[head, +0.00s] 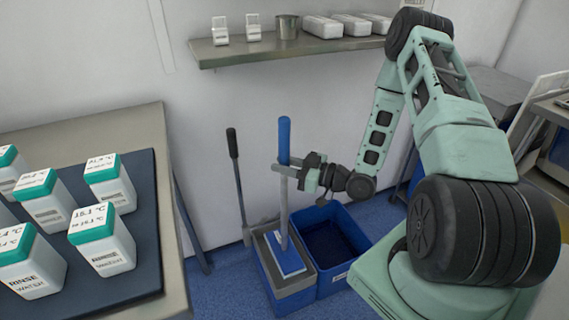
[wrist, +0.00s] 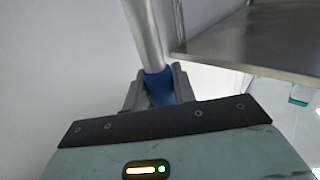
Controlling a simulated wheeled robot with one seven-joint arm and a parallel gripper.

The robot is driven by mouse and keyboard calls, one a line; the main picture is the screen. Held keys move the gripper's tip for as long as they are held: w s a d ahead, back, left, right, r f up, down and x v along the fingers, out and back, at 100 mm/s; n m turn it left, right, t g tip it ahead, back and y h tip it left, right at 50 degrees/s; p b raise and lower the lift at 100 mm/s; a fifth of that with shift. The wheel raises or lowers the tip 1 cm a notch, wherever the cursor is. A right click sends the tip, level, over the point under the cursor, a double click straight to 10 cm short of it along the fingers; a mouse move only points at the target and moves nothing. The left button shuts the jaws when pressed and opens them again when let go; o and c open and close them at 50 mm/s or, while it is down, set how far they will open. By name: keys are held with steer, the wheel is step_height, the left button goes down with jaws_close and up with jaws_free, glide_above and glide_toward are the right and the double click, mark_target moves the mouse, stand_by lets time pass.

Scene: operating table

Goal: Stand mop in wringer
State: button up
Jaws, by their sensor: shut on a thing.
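The mop (head: 284,205) has a pale shaft with a blue grip at its top, and it stands nearly upright. My gripper (head: 287,170) is shut on the shaft just below the blue grip. In the wrist view the mop (wrist: 147,35) runs between the fingers of my gripper (wrist: 158,90). The mop's lower end meets the grey and blue wringer (head: 294,284) on the floor; a blue flat piece shows at its top. I cannot tell how deep the lower end sits. A dark lever (head: 237,175) rises at the wringer's left.
A blue bucket (head: 340,222) stands right of the wringer. A wall shelf (head: 270,48) with containers hangs above. A table (head: 90,126) with several white, teal-capped bottles (head: 105,242) is at left. Blue floor (head: 228,285) shows between table and wringer.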

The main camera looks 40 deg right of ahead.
mark_target(285, 190)
steer(key=shift+f+b, duration=2.45)
steer(key=shift+f, duration=1.1)
steer(key=shift+f+b, duration=0.7)
steer(key=shift+f, duration=0.3)
steer(key=o, duration=1.1)
steer(key=shift+s, duration=0.1)
steer(key=p+v, duration=0.1)
steer(key=v, duration=1.6)
steer(key=shift+d, duration=0.2)
